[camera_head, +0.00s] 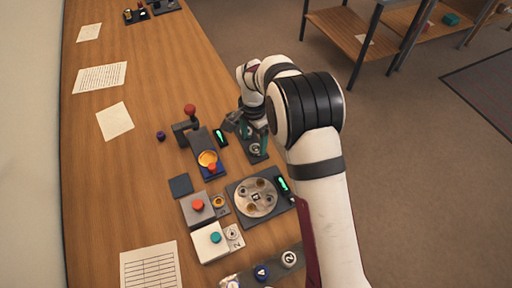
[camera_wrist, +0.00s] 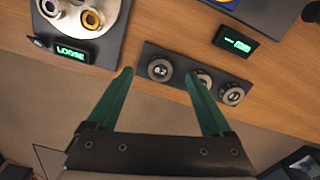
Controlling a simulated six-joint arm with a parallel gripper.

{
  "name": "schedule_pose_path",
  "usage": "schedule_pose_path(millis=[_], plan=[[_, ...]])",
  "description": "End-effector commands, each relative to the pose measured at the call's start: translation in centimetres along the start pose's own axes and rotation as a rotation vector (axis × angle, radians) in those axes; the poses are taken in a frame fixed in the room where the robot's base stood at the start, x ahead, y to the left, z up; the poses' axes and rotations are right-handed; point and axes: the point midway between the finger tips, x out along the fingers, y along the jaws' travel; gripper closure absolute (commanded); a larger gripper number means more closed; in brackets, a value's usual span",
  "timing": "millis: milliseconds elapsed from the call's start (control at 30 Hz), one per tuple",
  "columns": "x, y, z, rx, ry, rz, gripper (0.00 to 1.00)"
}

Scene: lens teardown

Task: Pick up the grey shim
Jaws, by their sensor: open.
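My gripper (camera_wrist: 159,76) is open and empty, its two green fingers reaching toward a dark strip (camera_wrist: 181,62) on the table. Three small round grey parts sit on that strip in the wrist view. The left one (camera_wrist: 160,70), with a marking on its face, shows between the fingertips. The middle one is partly hidden by the right finger. The right one (camera_wrist: 232,94) is a grey ring outside that finger. I cannot tell for sure which is the grey shim. In the head view my gripper (camera_head: 246,130) is over the strip, and one grey ring (camera_head: 254,149) shows there.
A round metal plate with rings (camera_head: 256,197) stands nearby, beside a display reading LOOSE (camera_wrist: 71,52). A stand with a red knob (camera_head: 190,111) and an orange-topped blue block (camera_head: 208,160) are left of my gripper. Red-button (camera_head: 197,205) and teal-button (camera_head: 215,238) boxes sit nearer.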

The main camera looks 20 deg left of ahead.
Motion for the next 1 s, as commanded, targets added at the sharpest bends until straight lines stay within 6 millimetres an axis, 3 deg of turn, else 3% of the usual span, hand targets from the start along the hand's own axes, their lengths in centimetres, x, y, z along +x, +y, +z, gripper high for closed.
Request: schedule_pose_path(millis=[100, 200, 433, 900, 1000], plan=[[2.5, -0.1, -0.5, 0.001, -0.002, 0.003, 0.16], [3.9, -0.1, -0.5, 0.0, 0.0, 0.001, 0.16], [4.2, -0.2, -0.5, 0.001, 0.001, -0.001, 0.16], [4.2, -0.2, -0.5, 0.0, 0.0, -0.001, 0.99], [4.1, -0.2, -0.5, 0.0, 0.0, -0.001, 1.0]])
